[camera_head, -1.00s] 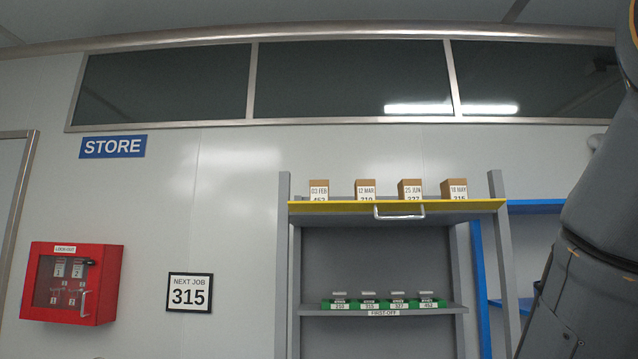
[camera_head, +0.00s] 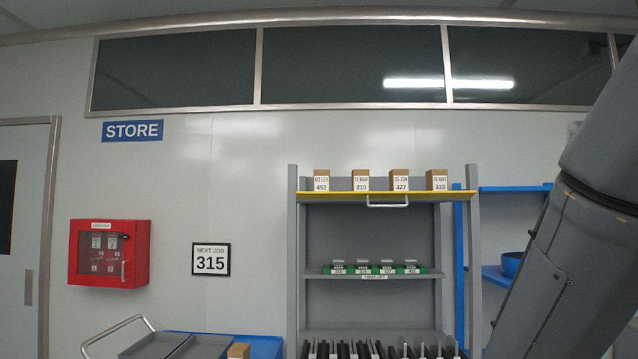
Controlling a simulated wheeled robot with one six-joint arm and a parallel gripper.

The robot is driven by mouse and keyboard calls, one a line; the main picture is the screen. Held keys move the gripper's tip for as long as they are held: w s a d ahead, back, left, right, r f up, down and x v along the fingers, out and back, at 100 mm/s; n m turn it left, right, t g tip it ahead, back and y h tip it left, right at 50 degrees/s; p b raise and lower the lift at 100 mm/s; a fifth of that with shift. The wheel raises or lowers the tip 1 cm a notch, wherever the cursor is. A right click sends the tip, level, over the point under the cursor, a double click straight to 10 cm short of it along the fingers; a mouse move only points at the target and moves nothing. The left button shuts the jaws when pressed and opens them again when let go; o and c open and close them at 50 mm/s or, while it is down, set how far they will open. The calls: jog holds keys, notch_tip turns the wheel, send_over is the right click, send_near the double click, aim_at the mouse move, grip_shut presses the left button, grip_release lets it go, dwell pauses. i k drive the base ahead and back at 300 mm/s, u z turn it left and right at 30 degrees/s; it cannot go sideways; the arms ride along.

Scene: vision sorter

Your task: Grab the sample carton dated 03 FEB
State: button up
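The sample carton dated 03 FEB (camera_head: 321,179) is the leftmost of the small brown cartons on the yellow-edged top shelf (camera_head: 340,197). Its label also reads 452; the date is small and blurred now but was clearer one second ago. It stands upright, with a gap to the carton marked 210 (camera_head: 360,180). Farther right stand the cartons marked 327 (camera_head: 400,180) and 315 (camera_head: 437,180). My gripper is out of view; only links of my arm show at the right edge.
A handle (camera_head: 387,204) juts from the top shelf's front. Green trays (camera_head: 375,268) sit on the shelf below. A blue rack (camera_head: 510,190) stands at the right, partly behind my arm. A cart handle (camera_head: 118,330) and grey bins (camera_head: 175,345) show at lower left.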

aim_at(322, 177)
jog(key=u, duration=0.5)
jog(key=i, duration=0.55)
jog(key=u, duration=0.4)
jog(key=i, duration=1.55)
jog(key=z, duration=0.8)
